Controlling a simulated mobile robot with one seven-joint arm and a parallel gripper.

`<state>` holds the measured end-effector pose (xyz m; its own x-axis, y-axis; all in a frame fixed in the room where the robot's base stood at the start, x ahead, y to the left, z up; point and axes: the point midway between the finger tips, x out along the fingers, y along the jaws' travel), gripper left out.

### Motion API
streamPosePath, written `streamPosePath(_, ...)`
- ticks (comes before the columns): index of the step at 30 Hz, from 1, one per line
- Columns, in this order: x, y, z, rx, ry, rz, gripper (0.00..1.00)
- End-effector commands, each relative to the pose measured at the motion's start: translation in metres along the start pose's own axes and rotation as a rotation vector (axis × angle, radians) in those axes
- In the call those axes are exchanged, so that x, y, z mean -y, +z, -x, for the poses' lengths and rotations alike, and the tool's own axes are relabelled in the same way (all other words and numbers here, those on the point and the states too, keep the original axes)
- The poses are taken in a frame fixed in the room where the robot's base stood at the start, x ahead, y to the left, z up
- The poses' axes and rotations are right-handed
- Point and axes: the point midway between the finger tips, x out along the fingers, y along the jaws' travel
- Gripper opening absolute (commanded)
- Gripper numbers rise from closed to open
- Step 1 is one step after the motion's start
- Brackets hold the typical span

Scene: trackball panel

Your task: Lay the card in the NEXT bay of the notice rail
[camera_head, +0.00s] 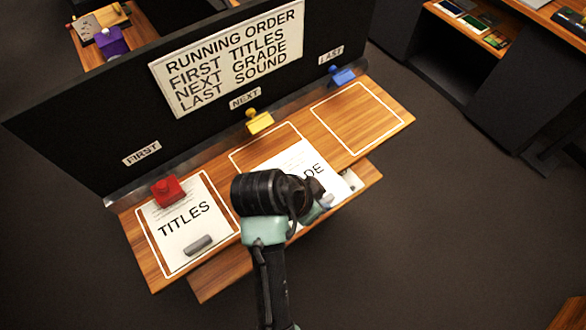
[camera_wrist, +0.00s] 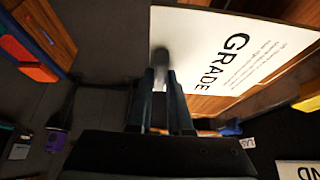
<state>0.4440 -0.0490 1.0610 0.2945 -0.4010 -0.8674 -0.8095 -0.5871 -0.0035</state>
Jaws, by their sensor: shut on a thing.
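The white GRADE card (camera_head: 288,163) is over the NEXT bay (camera_head: 236,158) of the wooden rail, partly hidden by my arm. Its lettering also shows in the wrist view (camera_wrist: 222,60). My gripper (camera_wrist: 161,82) is shut on the grey tab (camera_wrist: 160,56) at the card's edge. In the head view my wrist hides most of the grip. Whether the card touches the rail is unclear. The NEXT label (camera_head: 245,97) is on the black back panel, above a yellow clip (camera_head: 259,121).
The TITLES card (camera_head: 183,222) lies in the FIRST bay below a red clip (camera_head: 168,190). The LAST bay (camera_head: 359,118) is empty, with a blue clip (camera_head: 342,76) behind it. The running-order sign (camera_head: 230,56) is on the panel. A lower wooden shelf (camera_head: 219,277) juts out below the rail.

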Motion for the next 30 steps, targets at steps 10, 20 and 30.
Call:
streamPosePath(10,0.073,-0.001,0.002,-0.001,-0.001,0.001,0.00)
streamPosePath(20,0.083,0.009,-0.014,0.001,0.004,0.003,0.00)
streamPosePath(30,0.084,0.018,-0.031,-0.001,-0.002,0.000,0.00)
